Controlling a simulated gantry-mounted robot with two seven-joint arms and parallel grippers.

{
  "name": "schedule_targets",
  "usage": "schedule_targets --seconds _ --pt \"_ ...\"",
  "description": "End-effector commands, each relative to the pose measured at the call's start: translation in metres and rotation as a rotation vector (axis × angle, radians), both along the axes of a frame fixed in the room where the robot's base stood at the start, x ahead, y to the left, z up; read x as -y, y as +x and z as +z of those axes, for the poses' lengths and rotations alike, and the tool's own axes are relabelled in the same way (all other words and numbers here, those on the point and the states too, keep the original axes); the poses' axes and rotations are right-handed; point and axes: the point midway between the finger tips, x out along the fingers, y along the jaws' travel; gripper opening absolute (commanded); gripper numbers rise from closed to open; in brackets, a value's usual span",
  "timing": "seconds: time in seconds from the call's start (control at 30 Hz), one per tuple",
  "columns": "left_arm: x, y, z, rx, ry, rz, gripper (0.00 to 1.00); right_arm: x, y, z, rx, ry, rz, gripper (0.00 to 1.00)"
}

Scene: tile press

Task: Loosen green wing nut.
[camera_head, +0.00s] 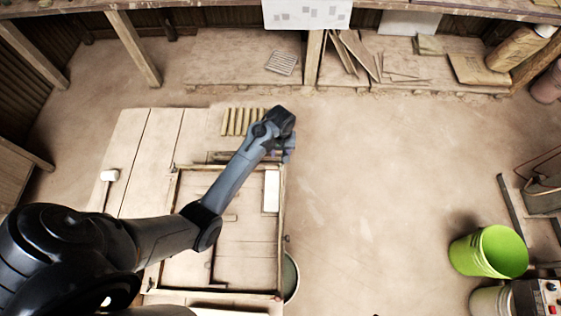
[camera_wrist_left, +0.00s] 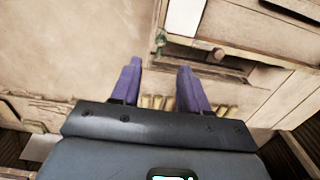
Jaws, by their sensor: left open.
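A small green piece, which looks like the green wing nut (camera_wrist_left: 160,42), sits at the corner of the wooden frame (camera_wrist_left: 205,47) in the left wrist view. My left gripper (camera_wrist_left: 159,66) is open, with its two purple fingers apart and nothing between them. The green piece lies just beyond the fingertips and does not appear to be touched. In the head view my left gripper (camera_head: 289,150) is at the far right corner of the frame (camera_head: 282,235), and my arm hides the nut there. My right gripper is not in view.
A white block (camera_head: 271,191) lies inside the frame's right side. Several tan bars (camera_head: 240,121) lie behind the frame. A green bucket (camera_head: 490,251) stands at right; the floor between is clear.

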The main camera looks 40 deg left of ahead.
Motion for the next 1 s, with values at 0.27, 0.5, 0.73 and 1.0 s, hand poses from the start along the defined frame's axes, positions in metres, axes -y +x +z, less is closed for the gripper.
schedule_targets --seconds 0.27,0.5,0.73,1.0 --pt "0.000 -0.001 -0.047 -0.004 0.000 -0.001 0.45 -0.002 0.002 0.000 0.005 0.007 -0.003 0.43" --pt "0.000 -0.002 -0.078 -0.004 0.000 -0.001 0.45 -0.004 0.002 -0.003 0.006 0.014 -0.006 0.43" --pt "0.000 -0.001 -0.089 -0.001 0.000 0.000 0.45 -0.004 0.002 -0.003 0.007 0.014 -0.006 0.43" --pt "0.000 -0.001 -0.090 -0.001 0.000 0.000 0.45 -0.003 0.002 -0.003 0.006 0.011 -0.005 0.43"
